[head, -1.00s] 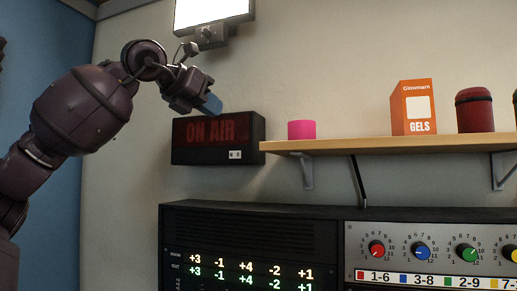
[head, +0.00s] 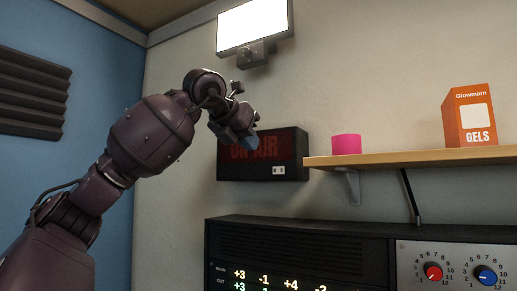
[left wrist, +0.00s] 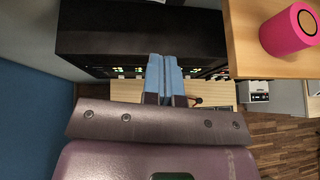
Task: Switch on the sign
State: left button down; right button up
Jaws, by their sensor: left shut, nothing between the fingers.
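The ON AIR sign (head: 243,171) is a black box on the wall in the head view, left of the shelf. Its red letters look dim and unlit. A small white switch (head: 279,170) is at the lower right of its front. My left gripper (head: 249,141) is shut and empty, with its blue fingers in front of the sign's upper left, hiding part of the letters. I cannot tell whether it touches the sign. The shut fingers also show in the left wrist view (left wrist: 165,76). My right gripper is in neither view.
A wooden shelf (head: 400,160) right of the sign holds a pink cylinder (head: 346,144) and an orange GELS box (head: 470,117). A lit lamp panel (head: 254,27) is above the sign. A black rack (head: 300,240) with lit numbers and a knob panel (head: 460,265) are below.

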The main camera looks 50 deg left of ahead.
pick_arm(q)
send_near(282, 169)
notch_tip(282, 169, down, 4)
jog(key=w, duration=0.3)
jog(key=w+p, duration=0.1)
jog(key=w+a, duration=0.1)
jog(key=shift+w+r+p, duration=0.1)
jog(key=shift+r+p, duration=0.2)
jog(key=shift+w+a+f, duration=0.1)
jog(key=shift+w, duration=0.3)
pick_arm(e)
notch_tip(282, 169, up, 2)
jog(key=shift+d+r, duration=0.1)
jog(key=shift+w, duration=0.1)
